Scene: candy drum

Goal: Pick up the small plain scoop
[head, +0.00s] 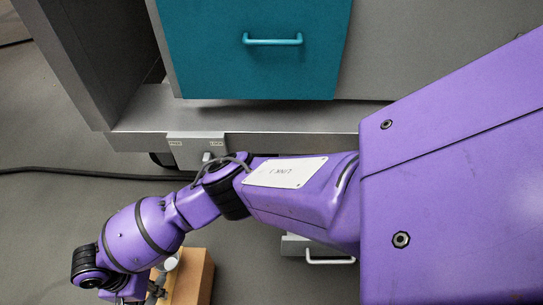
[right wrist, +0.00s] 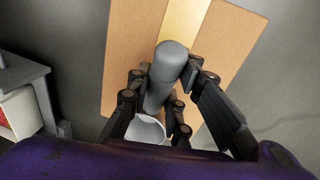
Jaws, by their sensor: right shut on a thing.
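The scoop (right wrist: 170,62) has a thick grey handle and a pale rounded bowl (right wrist: 148,128), seen in the right wrist view. My right gripper (right wrist: 174,80) is shut on the handle, with its fingers on both sides of it. The bowl lies near the palm, partly hidden by the finger links. In the head view a small pale grey part of the scoop (head: 172,262) shows beside my right gripper (head: 157,291), which is mostly hidden at the bottom edge. My left gripper is not in view.
A brown cardboard box (head: 200,277) with a yellow tape strip (right wrist: 186,24) is behind the scoop; whether they touch is unclear. A grey cabinet with a teal drawer (head: 262,70) stands at the top. A dark cable (head: 80,172) crosses the floor. Floor at left is mostly clear.

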